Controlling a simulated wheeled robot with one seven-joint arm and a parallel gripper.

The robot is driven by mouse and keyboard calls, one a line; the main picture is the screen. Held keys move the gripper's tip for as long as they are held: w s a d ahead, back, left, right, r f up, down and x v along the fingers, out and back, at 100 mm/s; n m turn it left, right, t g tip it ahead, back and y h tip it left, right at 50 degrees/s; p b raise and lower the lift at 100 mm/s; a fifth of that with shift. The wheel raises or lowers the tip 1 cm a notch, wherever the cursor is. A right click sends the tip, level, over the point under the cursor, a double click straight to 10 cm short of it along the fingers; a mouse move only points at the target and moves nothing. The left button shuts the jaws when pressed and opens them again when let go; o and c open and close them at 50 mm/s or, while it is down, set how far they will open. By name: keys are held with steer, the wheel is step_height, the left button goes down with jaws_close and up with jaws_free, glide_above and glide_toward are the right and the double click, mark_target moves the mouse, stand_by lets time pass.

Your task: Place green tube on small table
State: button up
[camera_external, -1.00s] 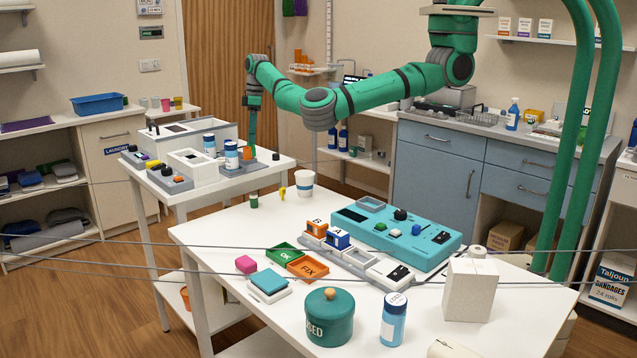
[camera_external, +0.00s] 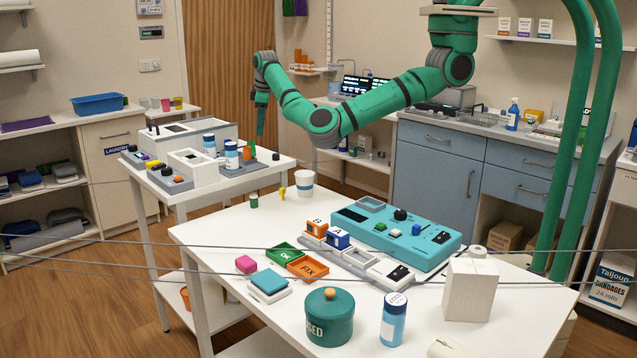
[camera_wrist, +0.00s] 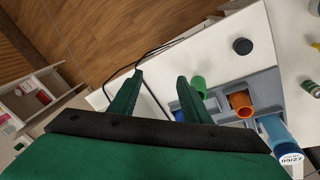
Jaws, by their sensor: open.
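The green tube (camera_wrist: 199,86) stands beside my right-hand finger in the wrist view, close to an orange tube (camera_wrist: 240,104) at a grey rack (camera_wrist: 265,82). I cannot tell whether its base is in a rack slot. The small white table (camera_external: 281,172) stands at the left behind the larger table and carries the rack. My gripper (camera_wrist: 158,78) is open with nothing between its fingers. In the external view my gripper (camera_external: 260,131) points down above the small table's far edge.
A black knob-like piece (camera_wrist: 242,46) sits near the rack. Blue-and-white bottles (camera_external: 231,155) and grey-white devices (camera_external: 190,165) crowd the small table's left and middle. The large white table (camera_external: 225,225) in front holds a teal device, trays and a canister. Thin cables cross the foreground.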

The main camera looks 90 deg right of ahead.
steer(key=s+d+f+t+h, duration=0.1)
steer(key=s+d+f+h, duration=0.25)
steer(key=d, duration=0.25)
steer(key=s+d+f+t+h, duration=0.1)
steer(key=s+d+f+h, duration=0.15)
steer(key=d+f, duration=0.3)
steer(key=s+a+f+n+t+h, duration=0.1)
steer(key=s+f+n+t+h, duration=0.1)
steer(key=s+f+t, duration=0.3)
steer(key=s+a+f+n+t+y, duration=0.1)
steer(key=s+a+f+t+y, duration=0.2)
steer(key=s+a, duration=0.65)
steer(key=s+a+f+n+t+y, duration=0.1)
steer(key=s+a+f+t+y, duration=0.2)
steer(key=s+a, duration=0.6)
steer(key=s+a+r+m+y, duration=0.2)
steer(key=s+a+r, duration=0.2)
steer(key=s+a, duration=0.3)
steer(key=s+a+r+m+y, duration=0.2)
steer(key=s+a+r+m, duration=0.1)
steer(key=s+a, duration=0.5)
steer(key=shift+s+a+r+t, duration=0.2)
steer(key=shift+s+r+t, duration=0.3)
steer(key=shift+s, duration=0.55)
